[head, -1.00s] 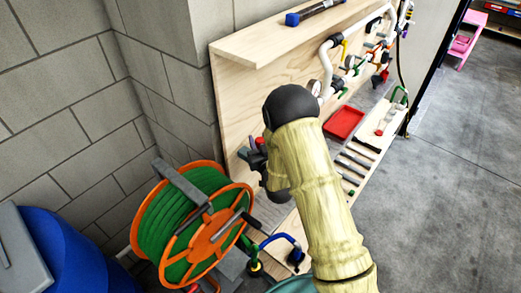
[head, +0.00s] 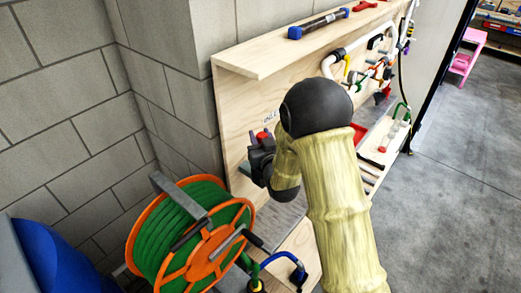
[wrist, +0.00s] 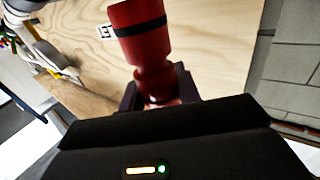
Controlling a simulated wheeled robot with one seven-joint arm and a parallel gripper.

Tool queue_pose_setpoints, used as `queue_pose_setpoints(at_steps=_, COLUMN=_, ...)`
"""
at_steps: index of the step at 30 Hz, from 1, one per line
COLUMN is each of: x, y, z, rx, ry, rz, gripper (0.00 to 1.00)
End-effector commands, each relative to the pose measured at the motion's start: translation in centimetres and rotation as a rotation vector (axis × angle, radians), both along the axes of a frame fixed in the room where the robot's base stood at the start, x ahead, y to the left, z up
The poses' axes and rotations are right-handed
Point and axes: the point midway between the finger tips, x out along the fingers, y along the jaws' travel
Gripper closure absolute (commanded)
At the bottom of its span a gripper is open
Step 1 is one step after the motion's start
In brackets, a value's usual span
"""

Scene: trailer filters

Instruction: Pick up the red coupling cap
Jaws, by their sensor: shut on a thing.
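The red coupling cap (wrist: 142,40) is a red cylinder with a black band. In the wrist view it rises from between the dark fingers of my gripper (wrist: 159,92), which are shut on its narrower lower part. In the head view only a small red piece (head: 263,135) shows at my gripper (head: 260,160), in front of the wooden board. My arm hides part of the board and bench there. The cap's lower end is hidden by the gripper.
The plywood board (head: 237,105) with its top shelf (head: 270,57) stands close behind my gripper. An orange reel with green hose (head: 190,235) is at lower left. White pipework (head: 347,50) is on the board farther right. Open floor (head: 460,190) lies to the right.

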Motion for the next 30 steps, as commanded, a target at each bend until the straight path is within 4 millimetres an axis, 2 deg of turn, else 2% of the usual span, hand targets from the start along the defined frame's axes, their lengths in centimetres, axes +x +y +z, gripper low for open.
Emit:
queue_pose_setpoints(at_steps=4, x=0.0, y=0.0, z=1.6, rx=0.001, ry=-0.002, rz=0.000, gripper=0.90)
queue_pose_setpoints(at_steps=9, x=0.0, y=0.0, z=2.3, rx=0.000, ry=0.001, rz=0.000, gripper=0.90)
queue_pose_setpoints(at_steps=26, x=0.0, y=0.0, z=2.3, rx=0.000, ry=0.001, rz=-0.001, gripper=0.90)
queue_pose_setpoints(at_steps=30, x=0.1, y=-0.8, z=1.6, rx=0.000, ry=0.003, rz=-0.015, gripper=0.90)
